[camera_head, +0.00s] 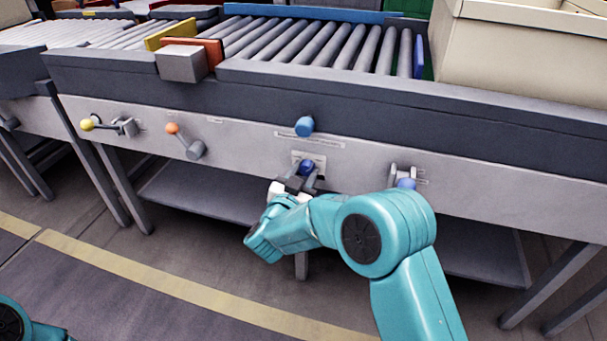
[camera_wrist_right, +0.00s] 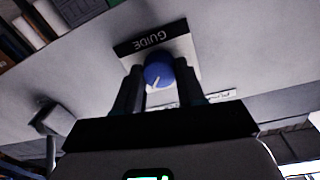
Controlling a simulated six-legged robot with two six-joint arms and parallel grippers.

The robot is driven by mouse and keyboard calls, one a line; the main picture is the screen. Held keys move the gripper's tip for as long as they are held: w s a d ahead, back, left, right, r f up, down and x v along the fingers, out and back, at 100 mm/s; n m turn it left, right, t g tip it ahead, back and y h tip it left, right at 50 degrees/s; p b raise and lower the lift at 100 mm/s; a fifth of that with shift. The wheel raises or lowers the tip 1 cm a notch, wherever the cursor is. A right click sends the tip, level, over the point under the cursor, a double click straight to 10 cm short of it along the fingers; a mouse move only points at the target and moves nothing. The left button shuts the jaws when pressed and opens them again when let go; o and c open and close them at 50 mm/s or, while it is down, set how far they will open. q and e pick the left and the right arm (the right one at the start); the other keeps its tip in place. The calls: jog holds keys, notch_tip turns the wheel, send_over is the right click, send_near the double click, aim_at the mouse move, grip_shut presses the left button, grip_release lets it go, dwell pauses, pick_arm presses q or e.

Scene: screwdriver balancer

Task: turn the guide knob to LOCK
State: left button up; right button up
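The guide knob is a round blue knob (camera_head: 306,167) on a pale plate on the conveyor's front panel. In the right wrist view the blue knob (camera_wrist_right: 158,72) sits below the word GUIDE, which appears upside down. Its white pointer mark points down and slightly left in that picture. My right gripper (camera_head: 301,178) is at the knob, with its dark fingers (camera_wrist_right: 157,80) on both sides of it and seemingly touching it. No LOCK marking is readable. My left gripper is out of view; only a teal part of my left arm shows at bottom left.
A blue ball knob (camera_head: 304,126) is just above the guide knob. An orange-tipped lever (camera_head: 173,128), a yellow-tipped lever (camera_head: 87,125) and a blue-tipped lever (camera_head: 406,184) are on the same panel. Rollers and a beige bin (camera_head: 520,50) are above.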

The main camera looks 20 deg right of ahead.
jog(key=shift+r+n+p, duration=0.15)
jog(key=shift+n+p, duration=1.05)
jog(key=shift+p, duration=0.25)
jog(key=n+p, duration=0.3)
jog(key=shift+n, duration=0.3)
jog(key=n+p, duration=0.3)
jog(key=n, duration=0.2)
jog(key=shift+n+t+p, duration=0.3)
jog(key=shift+p, duration=0.05)
jog(key=n+p, duration=0.1)
jog(key=n, duration=0.2)
jog(key=shift+f+n+p, duration=0.25)
jog(key=shift+n+p, duration=0.05)
jog(key=shift+p, duration=0.05)
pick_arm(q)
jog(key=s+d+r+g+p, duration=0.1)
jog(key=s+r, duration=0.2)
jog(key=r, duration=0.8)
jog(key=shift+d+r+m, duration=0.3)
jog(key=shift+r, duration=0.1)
pick_arm(e)
jog(key=shift+s+f+n, duration=0.1)
jog(key=shift+n, duration=1.6)
jog(key=o, duration=1)
jog(key=shift+o, duration=0.2)
